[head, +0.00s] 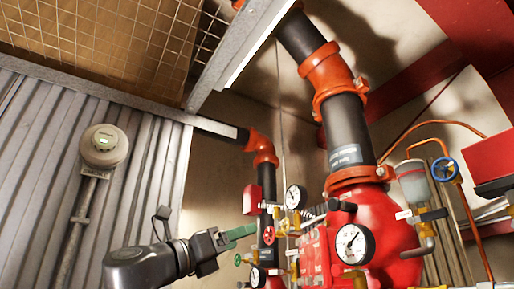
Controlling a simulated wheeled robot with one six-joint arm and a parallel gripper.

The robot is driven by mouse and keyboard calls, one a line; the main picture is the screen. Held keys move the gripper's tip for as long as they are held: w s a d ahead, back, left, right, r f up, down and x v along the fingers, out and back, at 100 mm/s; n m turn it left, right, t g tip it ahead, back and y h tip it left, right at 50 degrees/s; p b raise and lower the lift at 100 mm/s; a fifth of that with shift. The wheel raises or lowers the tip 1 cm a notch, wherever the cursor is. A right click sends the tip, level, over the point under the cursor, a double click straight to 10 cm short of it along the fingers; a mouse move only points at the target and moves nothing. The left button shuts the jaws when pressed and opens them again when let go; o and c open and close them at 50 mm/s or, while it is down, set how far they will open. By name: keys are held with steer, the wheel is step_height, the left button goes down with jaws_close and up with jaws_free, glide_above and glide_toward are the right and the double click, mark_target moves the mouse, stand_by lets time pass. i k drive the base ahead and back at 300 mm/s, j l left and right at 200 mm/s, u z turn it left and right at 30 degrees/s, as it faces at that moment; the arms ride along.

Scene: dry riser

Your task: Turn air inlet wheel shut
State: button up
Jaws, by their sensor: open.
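A blue handwheel (445,169) sits on a copper pipe at the right, beside a clear cup. A small red handwheel (269,235) and a small green one (238,259) sit on the valve piping at lower centre. No readable label shows which of these is the air inlet wheel. My gripper (246,232) reaches in from the lower left. It is open, with a green finger pointing right towards the dark riser pipe, left of and apart from the blue wheel. Its other finger is hard to make out. I cannot tell whether it touches the piping near the red wheel.
A red valve body (391,232) with white dial gauges (355,244) fills the lower centre right. A thick black pipe (349,128) with orange couplings rises from it. A red box (490,158) stands at the right edge. Corrugated wall (60,150) lies at left.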

mark_target(269, 236)
steer(key=k+l, duration=0.15)
steer(key=k, duration=0.4)
steer(key=k+l, duration=0.2)
steer(key=k, duration=0.35)
steer(key=i+j, duration=0.15)
steer(key=i, duration=0.4)
steer(key=i+j, duration=0.2)
steer(key=i, duration=0.35)
steer(key=i+j, duration=0.15)
steer(key=i, duration=0.4)
